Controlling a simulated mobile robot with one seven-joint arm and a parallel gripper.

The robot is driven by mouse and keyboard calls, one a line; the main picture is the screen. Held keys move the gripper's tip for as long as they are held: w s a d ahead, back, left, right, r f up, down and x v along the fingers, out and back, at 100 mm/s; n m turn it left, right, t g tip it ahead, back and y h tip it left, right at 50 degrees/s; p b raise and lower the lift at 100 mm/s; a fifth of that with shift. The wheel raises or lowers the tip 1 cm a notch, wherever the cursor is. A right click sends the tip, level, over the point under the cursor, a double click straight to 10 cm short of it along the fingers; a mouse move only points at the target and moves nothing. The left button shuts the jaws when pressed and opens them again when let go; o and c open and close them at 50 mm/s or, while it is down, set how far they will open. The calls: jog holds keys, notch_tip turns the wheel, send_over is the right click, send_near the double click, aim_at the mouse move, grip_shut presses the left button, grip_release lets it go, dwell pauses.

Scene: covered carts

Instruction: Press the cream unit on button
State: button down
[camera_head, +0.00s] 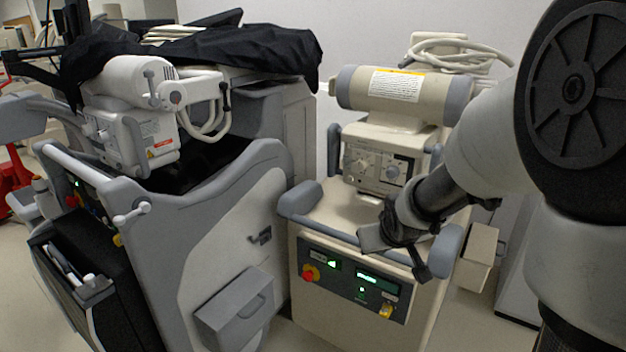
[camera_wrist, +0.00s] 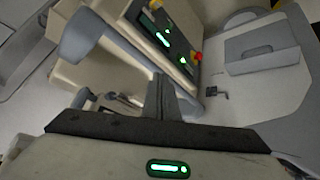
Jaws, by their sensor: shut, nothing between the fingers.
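The cream unit (camera_head: 350,215) stands right of the middle in the head view. Its dark front panel (camera_head: 345,277) carries a red knob on yellow (camera_head: 311,272), green-lit displays (camera_head: 380,283), a small green light (camera_head: 362,289) and a yellow switch (camera_head: 386,311). I cannot tell which is the on button. In the wrist view the panel (camera_wrist: 178,40) is tilted near the top, with the red knob (camera_wrist: 197,57) at its right. My gripper (camera_head: 372,238) is shut and empty, above the panel near the unit's grey front rail. Its closed fingers (camera_wrist: 163,97) appear apart from the panel.
A grey and white cart (camera_head: 235,215) stands close on the left, partly under a black cover (camera_head: 200,52). The cream unit's upper body (camera_head: 405,90) and control box (camera_head: 378,165) rise behind my gripper. A cream bin (camera_head: 481,255) stands at the right.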

aim_at(361, 297)
jog(key=w+a+f+t+y+p, duration=0.15)
jog(key=w+f, duration=0.35)
jog(key=f, duration=0.5)
jog(key=w+a+f+t+y, duration=0.15)
jog(key=w+f, duration=0.25)
jog(key=f, duration=0.6)
jog(key=s+a+f+m+t, duration=0.1)
jog(key=s+f+m+t, duration=0.1)
jog(key=f, duration=0.4)
jog(key=s+a+f+m+t+p, duration=0.1)
jog(key=s+a+f+m+t, duration=0.1)
jog(key=f+m, duration=0.3)
jog(key=shift+s+a+f+t+p, duration=0.2)
jog(key=shift+s+f+t+p, duration=0.1)
jog(key=shift+s+f+t, duration=0.5)
jog(key=shift+s, duration=0.1)
jog(key=w+d+b, duration=0.2)
jog(key=w+d, duration=0.3)
jog(key=w, duration=0.2)
jog(key=shift+b, duration=0.4)
jog(key=shift+w+d, duration=0.15)
